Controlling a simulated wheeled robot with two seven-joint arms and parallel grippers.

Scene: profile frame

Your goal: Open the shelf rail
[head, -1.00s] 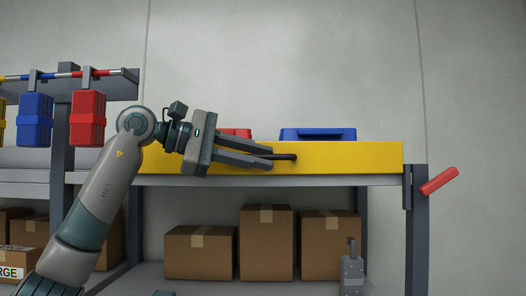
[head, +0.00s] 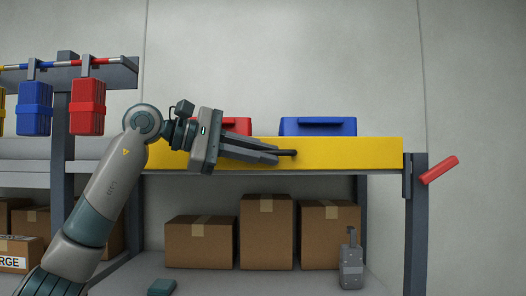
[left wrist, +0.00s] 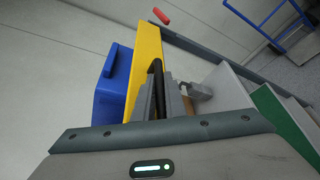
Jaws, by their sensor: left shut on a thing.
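The yellow shelf rail (head: 360,152) runs along the front edge of the upper shelf. A black bar handle (head: 288,153) sticks out from its face. My left gripper (head: 272,154) is shut on this handle, its fingers pointing right along the rail. The left wrist view shows the dark handle (left wrist: 156,85) between the fingers, close beside the yellow rail (left wrist: 148,55). The gripper and forearm hide the left part of the rail. My right gripper is not in view.
A blue case (head: 317,126) and a red case (head: 236,125) stand behind the rail. A red lever (head: 439,169) sits at the right post (head: 416,225). Cardboard boxes (head: 266,232) and a grey object (head: 351,266) stand on the lower shelf. Hanging red (head: 87,106) and blue (head: 35,107) bins are left.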

